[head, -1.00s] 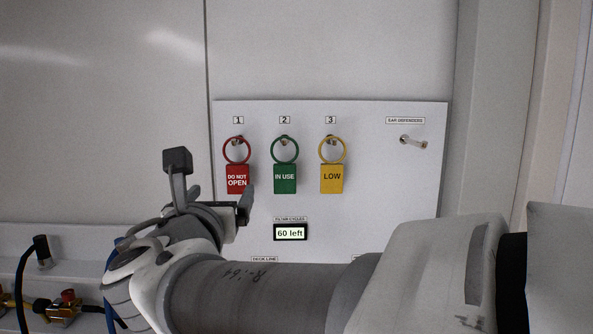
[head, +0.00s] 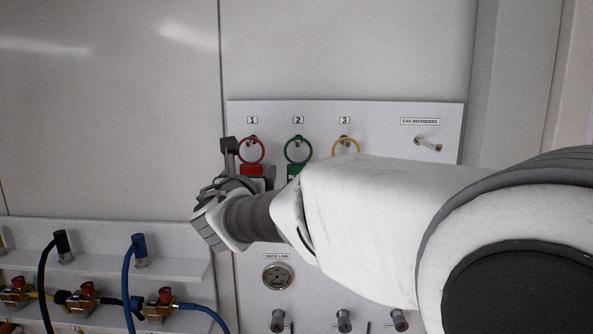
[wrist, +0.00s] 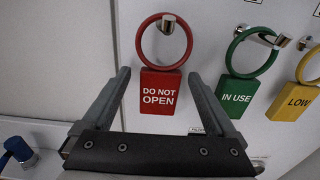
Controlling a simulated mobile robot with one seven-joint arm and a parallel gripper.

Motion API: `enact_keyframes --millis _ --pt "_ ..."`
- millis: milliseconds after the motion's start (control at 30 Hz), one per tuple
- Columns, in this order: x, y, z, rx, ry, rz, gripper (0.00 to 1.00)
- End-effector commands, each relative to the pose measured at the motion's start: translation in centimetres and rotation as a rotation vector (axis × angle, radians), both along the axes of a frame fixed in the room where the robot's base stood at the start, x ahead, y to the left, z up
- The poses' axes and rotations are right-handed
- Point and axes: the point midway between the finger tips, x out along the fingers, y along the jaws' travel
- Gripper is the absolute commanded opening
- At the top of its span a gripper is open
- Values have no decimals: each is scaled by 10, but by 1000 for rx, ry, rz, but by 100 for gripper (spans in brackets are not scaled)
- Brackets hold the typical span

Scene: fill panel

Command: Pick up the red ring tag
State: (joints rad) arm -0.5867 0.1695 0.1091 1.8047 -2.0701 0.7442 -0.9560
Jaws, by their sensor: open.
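The red ring tag (wrist: 160,91) reads "DO NOT OPEN" and hangs by its ring from a metal peg in the wrist view. In the head view its ring (head: 251,150) hangs under the number 1, and my arm hides most of its lower plate. My gripper (wrist: 158,80) is open, with one finger to the left and one to the right of the red plate. The fingers look apart from the plate.
A green "IN USE" tag (wrist: 237,97) hangs close to the right of my right finger, and a yellow "LOW" tag (wrist: 296,101) hangs beyond it. An empty-looking ear defenders peg (head: 428,143) sticks out at right. Hoses and valves (head: 85,295) stand at lower left.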

Motion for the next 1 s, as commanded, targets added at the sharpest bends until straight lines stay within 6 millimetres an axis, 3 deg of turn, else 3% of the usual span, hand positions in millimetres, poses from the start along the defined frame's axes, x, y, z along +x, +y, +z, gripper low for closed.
enact_keyframes --millis 333,800,833,1000 --pt "8 0 0 1 -1 0 92" --pt "8 1 0 1 -1 0 8" --pt "8 1 0 1 -1 0 4" --pt "8 0 0 1 -1 0 4"
